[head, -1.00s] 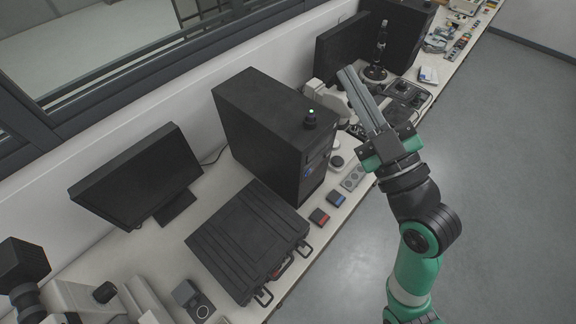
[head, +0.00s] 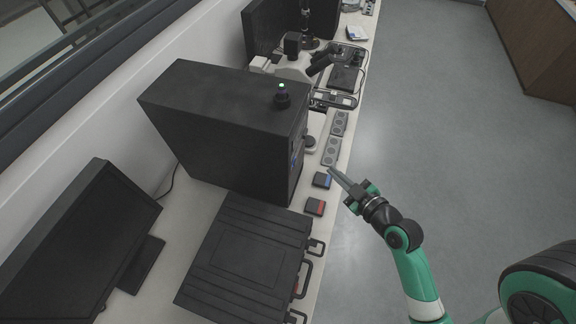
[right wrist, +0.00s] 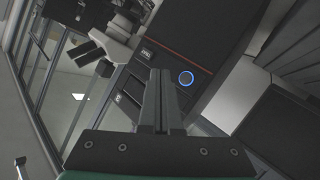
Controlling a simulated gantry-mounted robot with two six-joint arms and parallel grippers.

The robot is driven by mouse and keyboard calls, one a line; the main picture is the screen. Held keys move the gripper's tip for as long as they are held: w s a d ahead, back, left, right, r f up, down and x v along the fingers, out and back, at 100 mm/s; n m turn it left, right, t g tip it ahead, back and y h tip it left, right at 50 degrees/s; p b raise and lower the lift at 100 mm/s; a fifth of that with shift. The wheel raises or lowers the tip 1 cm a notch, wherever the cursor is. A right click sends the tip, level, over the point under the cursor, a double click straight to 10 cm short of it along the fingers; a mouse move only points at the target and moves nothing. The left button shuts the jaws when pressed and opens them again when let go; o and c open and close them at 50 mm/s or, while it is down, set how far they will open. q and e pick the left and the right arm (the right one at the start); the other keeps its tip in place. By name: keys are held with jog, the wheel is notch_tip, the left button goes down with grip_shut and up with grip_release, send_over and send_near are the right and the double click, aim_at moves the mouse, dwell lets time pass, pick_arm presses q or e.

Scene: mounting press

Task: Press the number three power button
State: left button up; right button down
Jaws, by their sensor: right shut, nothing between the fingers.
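No number three is readable. My right gripper (head: 332,170) is shut and empty, at the bench's right edge, pointing toward the tower's front. My left gripper is out of view.
A black case (head: 250,260) lies before the tower, beside a monitor (head: 75,245).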

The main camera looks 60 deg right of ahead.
aim_at(295, 162)
jog(key=shift+s+d+f, duration=0.45)
jog(key=shift+s+f, duration=0.15)
jog(key=shift+f, duration=0.05)
jog(key=w+a, duration=0.2)
jog(key=w, duration=0.6)
jog(key=shift+w, duration=0.3)
jog(key=shift+w+a, duration=0.15)
dwell(1.5)
jog(key=shift+w, duration=0.3)
